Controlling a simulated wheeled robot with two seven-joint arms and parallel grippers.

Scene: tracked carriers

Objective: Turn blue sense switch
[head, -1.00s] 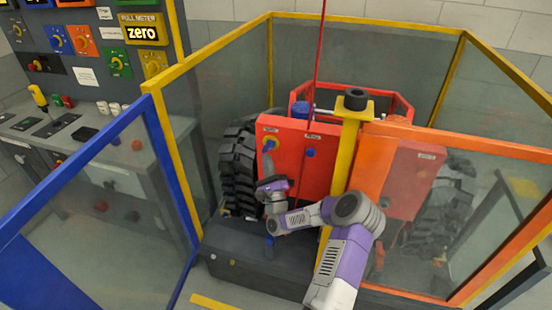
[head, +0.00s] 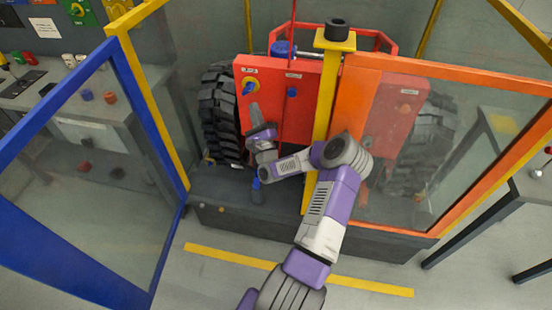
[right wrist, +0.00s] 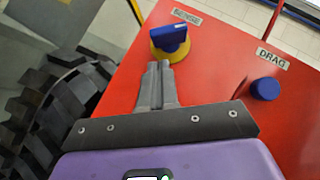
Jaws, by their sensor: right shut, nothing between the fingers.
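The blue sense switch (head: 250,87) is a blue knob on a yellow round base, on the upper left of the red panel. It also shows in the right wrist view (right wrist: 170,40), under a label reading SENSE, with its blue handle tilted. My right gripper (head: 254,106) is shut and empty, its fingers pointing up just below the switch. In the right wrist view its closed fingertips (right wrist: 159,65) overlap the lower edge of the yellow base; I cannot tell whether they touch it. My left gripper is not in view.
A blue DRAG knob (right wrist: 265,89) sits right of the switch. A yellow post (head: 326,110) and an orange-framed clear panel (head: 400,67) stand to the right. A black tyre (head: 220,112) is left, beyond a blue-framed panel (head: 118,60).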

